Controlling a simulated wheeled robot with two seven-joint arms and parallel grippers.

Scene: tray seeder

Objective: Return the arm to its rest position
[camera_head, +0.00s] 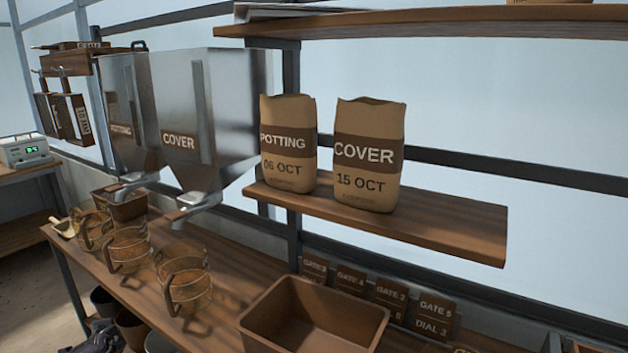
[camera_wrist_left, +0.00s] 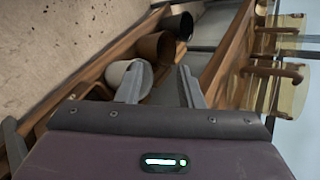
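My left gripper (camera_wrist_left: 160,82) shows in the left wrist view with its two fingers apart and nothing between them. It is low, beside the workbench, with pots beyond the fingertips. In the head view a dark purple part at the lower left edge, below the bench top, seems to be part of my left arm; its fingers cannot be made out there. My right gripper is in neither view.
The wooden bench (camera_head: 232,262) carries glass jugs (camera_head: 184,278) and a brown bin (camera_head: 315,312). Metal hoppers (camera_head: 222,95) hang above; bags (camera_head: 368,155) stand on a shelf (camera_head: 455,225). A white pot (camera_wrist_left: 117,72), brown pot (camera_wrist_left: 156,48) and black pot (camera_wrist_left: 180,24) are near the gripper.

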